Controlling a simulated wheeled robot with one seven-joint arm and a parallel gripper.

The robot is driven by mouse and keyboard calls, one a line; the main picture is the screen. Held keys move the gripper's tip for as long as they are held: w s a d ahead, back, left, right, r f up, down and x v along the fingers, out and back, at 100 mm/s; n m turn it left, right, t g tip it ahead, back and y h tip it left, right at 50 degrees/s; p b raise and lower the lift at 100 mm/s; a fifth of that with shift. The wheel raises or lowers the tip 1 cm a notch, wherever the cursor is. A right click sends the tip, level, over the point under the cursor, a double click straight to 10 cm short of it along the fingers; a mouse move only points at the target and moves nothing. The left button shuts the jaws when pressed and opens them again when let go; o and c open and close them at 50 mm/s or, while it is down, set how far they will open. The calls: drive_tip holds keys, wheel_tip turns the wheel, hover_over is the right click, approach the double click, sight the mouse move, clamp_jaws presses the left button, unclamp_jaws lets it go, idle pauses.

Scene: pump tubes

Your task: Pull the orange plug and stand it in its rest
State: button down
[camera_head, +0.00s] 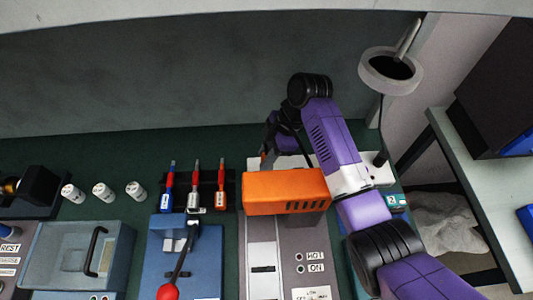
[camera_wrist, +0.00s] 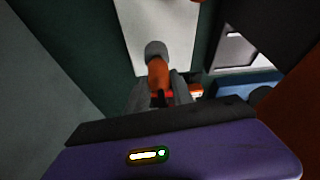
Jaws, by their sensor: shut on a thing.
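My gripper (camera_head: 268,150) is behind the orange vented box in the head view, its fingertips mostly hidden. In the wrist view, my gripper (camera_wrist: 160,100) has its two grey fingers closed around the orange plug (camera_wrist: 158,72). The plug has a grey rounded end that points away from the fingers, over a white panel (camera_wrist: 165,25). That white panel (camera_head: 290,161) also shows behind the orange box in the head view. I cannot tell whether the plug touches the panel. I cannot make out the plug's rest.
The orange vented box (camera_head: 285,192) stands close beside my gripper. A blue unit with a red-knobbed lever (camera_head: 168,291), a clear-lidded box (camera_head: 65,255) and white bottles (camera_head: 104,192) lie farther left. A lamp (camera_head: 390,70) stands right.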

drive_tip(key=shift+s+f+b, duration=0.1)
drive_tip(key=shift+f+b, duration=0.2)
drive_tip(key=shift+f, duration=0.25)
